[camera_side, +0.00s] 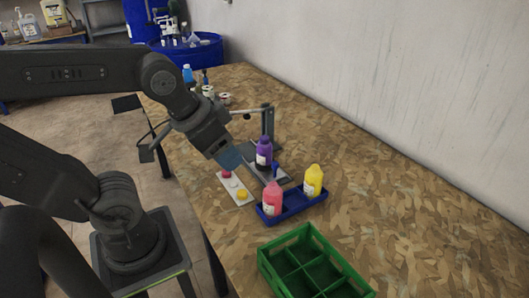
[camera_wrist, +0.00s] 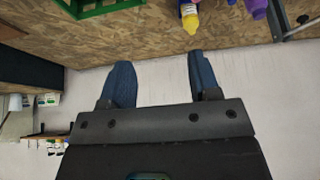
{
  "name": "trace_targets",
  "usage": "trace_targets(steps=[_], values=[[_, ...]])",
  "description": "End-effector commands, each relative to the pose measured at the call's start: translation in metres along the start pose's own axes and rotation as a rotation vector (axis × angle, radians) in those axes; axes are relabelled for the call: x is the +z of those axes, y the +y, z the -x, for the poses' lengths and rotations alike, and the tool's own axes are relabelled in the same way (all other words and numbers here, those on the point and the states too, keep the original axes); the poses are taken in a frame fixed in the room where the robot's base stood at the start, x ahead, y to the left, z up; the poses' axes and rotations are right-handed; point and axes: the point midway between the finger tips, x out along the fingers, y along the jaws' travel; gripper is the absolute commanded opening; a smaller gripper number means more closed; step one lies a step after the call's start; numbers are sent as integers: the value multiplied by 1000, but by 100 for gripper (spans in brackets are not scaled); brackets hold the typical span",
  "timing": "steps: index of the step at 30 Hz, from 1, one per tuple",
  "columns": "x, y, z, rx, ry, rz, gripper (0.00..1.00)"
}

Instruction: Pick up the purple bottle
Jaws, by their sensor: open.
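The purple bottle (camera_side: 264,153) stands upright on a grey metal stand (camera_side: 284,180) in the side view, behind the blue tray. In the wrist view the purple bottle (camera_wrist: 257,8) is cut off at the top edge, right of the middle. My gripper (camera_side: 231,158) is to the left of the bottle in the side view, apart from it as far as I can tell. In the wrist view my gripper (camera_wrist: 162,72) has its two blue fingers spread wide, with nothing between them.
A blue tray (camera_side: 294,210) holds a pink bottle (camera_side: 272,198) and a yellow bottle (camera_side: 313,181). A white panel with coloured buttons (camera_side: 234,187) lies beside it. A green divided crate (camera_side: 268,270) stands in front. The board is clear to the right.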

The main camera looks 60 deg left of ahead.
Motion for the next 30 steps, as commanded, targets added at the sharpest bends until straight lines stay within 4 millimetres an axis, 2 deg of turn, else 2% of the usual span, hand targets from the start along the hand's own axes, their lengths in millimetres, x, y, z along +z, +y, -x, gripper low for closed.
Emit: trace_targets(steps=[13, 23, 30], values=[[0, 0, 0, 0, 0, 0, 56], [0, 0, 0, 0, 0, 0, 87], [-1, 0, 0, -1, -1, -3, 88]])
